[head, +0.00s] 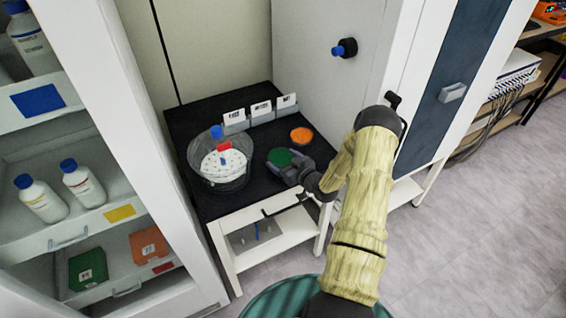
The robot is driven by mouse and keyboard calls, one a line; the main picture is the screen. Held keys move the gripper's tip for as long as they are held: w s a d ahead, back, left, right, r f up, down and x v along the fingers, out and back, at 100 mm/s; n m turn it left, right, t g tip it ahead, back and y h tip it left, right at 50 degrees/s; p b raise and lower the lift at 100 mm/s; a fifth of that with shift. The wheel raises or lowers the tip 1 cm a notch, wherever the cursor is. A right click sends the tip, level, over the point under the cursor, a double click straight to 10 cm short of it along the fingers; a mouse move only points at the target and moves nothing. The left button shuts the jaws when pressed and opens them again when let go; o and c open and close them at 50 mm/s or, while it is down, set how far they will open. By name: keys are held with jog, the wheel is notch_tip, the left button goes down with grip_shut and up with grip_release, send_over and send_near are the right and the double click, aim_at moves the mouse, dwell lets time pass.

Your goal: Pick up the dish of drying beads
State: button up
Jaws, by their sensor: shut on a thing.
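A small round dish of green beads (281,156) is on or just above the black tabletop, in the middle of the head view. A similar round dish of orange beads (301,135) sits on the tabletop behind it and to the right. My gripper (280,162) reaches in from the right and is shut on the green dish. The fingers and wrist hide part of the dish's near side. I cannot tell whether the dish touches the tabletop.
A clear round vessel (204,179) with a white perforated plate stands left of the dishes. Card holders (261,114) line the back of the black-topped table (190,115). A tall white cabinet (310,70) stands behind; open shelves (45,150) are at left.

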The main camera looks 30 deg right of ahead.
aim_at(284, 159)
notch_tip(284, 159, up, 9)
jog(key=shift+f+b, duration=0.1)
jog(key=shift+b, duration=0.3)
dwell(0.5)
